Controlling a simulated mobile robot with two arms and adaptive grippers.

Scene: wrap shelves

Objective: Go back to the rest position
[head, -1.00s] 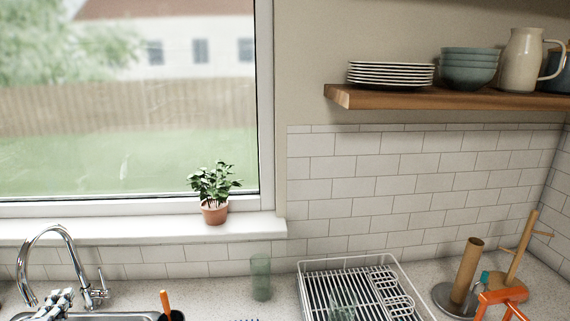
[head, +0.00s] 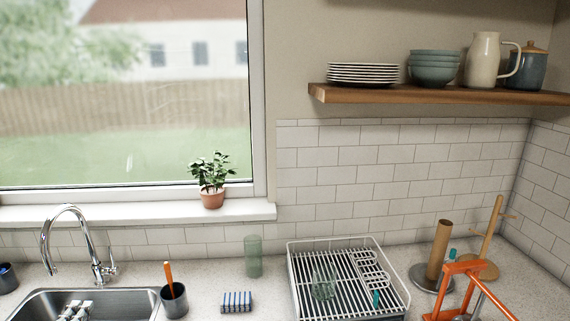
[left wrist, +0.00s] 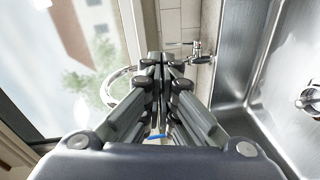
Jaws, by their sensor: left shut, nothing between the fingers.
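In the left wrist view the shut fingers (left wrist: 166,60) point away from the camera, between the window side and the steel sink (left wrist: 262,85). The rest of the left arm is outside the head view. My right gripper is not in view.
A dark cup (head: 174,300), a striped sponge (head: 237,301), a green glass (head: 253,256) and a dish rack (head: 318,242) stand rightward. An orange frame (head: 462,268) and paper roll holder (head: 439,250) are at right.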

